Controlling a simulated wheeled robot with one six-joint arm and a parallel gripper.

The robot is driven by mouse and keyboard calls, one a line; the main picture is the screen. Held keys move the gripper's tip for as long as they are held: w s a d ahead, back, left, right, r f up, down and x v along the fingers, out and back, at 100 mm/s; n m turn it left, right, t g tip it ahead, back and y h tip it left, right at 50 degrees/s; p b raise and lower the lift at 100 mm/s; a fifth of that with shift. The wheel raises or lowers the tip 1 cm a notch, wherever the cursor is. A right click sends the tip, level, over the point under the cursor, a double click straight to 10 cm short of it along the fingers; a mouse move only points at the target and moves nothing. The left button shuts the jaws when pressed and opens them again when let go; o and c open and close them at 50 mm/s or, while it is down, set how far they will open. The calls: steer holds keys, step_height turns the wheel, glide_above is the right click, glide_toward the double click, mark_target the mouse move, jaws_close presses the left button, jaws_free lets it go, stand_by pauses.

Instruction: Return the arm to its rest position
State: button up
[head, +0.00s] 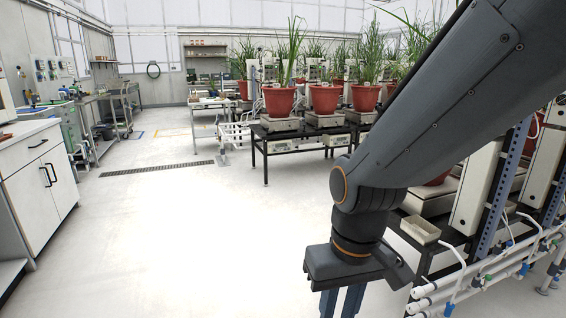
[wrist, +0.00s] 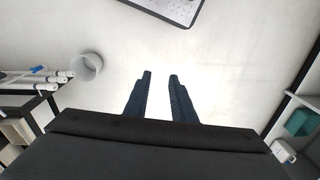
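My gripper (wrist: 160,90) points down over the pale floor in the wrist view. Its two dark fingers stand apart with bare floor between them, so it is open and empty. In the head view my arm comes in from the upper right and bends down at the wrist. The tops of the gripper fingers (head: 341,303) show at the bottom edge there; their tips are cut off by the frame.
Red pots (head: 325,98) with tall plants stand on scales on black tables at the right. White pipes (head: 470,278) run low at the right. A white cabinet (head: 35,180) stands at left. A round grey container (wrist: 86,67) shows in the wrist view. The middle floor is clear.

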steer(key=s+d+r+m+p, duration=0.2)
steer(key=d+r+p, duration=0.8)
steer(key=p, duration=0.5)
step_height(320, 180, up, 2)
steer(key=shift+s+r+m+h, duration=0.2)
steer(key=shift+r+m+h, duration=0.05)
steer(key=shift+m+h, duration=0.15)
steer(key=shift+d, duration=0.15)
